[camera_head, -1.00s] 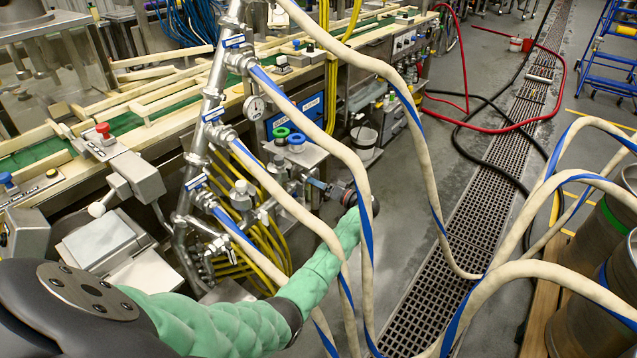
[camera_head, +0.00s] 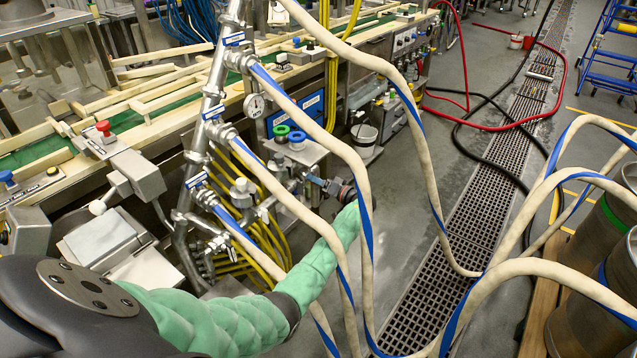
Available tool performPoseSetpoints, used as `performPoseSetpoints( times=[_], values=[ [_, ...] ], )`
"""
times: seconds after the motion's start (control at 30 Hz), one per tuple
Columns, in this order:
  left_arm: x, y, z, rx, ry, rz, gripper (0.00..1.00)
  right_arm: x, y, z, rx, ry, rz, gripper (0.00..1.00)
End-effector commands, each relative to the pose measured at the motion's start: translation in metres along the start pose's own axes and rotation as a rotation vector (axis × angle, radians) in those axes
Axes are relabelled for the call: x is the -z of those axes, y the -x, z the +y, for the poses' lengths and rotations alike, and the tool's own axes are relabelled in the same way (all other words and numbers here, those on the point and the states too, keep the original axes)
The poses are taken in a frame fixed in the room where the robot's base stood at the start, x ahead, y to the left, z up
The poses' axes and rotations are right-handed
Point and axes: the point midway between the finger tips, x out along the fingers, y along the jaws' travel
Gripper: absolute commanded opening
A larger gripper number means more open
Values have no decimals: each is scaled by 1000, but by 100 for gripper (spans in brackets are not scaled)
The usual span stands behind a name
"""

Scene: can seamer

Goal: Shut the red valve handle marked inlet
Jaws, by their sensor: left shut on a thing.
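My left arm comes in from the lower left in a green quilted sleeve. Its gripper (camera_head: 316,181) is at the pipework beside the steel box with a green knob (camera_head: 281,132) and a blue knob (camera_head: 297,138). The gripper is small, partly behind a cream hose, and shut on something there. I cannot make out the held part or its colour. No red handle marked inlet can be told apart in this view. My right gripper is not in view.
Cream hoses with blue stripes (camera_head: 424,170) hang in front of the arm. A slanted steel manifold (camera_head: 205,120) with blue-handled valves stands to the left. A red push button (camera_head: 103,128) is on the conveyor.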

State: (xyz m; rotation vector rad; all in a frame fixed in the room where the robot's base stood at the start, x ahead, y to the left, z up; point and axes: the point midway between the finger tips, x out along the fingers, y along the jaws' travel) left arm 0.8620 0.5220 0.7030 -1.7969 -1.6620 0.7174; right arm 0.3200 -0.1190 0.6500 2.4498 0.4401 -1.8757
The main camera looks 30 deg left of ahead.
Motion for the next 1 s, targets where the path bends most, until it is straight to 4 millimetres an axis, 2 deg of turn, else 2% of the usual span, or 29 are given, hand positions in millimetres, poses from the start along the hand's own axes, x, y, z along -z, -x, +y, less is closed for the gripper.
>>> performPoseSetpoints(
  times=[0.43,0.7,1.0],
  values=[
    [-1,1,2,-1,-298,0,46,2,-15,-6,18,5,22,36],
    [-1,1,2,-1,-523,1,46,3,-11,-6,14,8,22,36],
    [-1,1,3,-2,-697,1,46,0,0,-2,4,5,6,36]
  ],
)
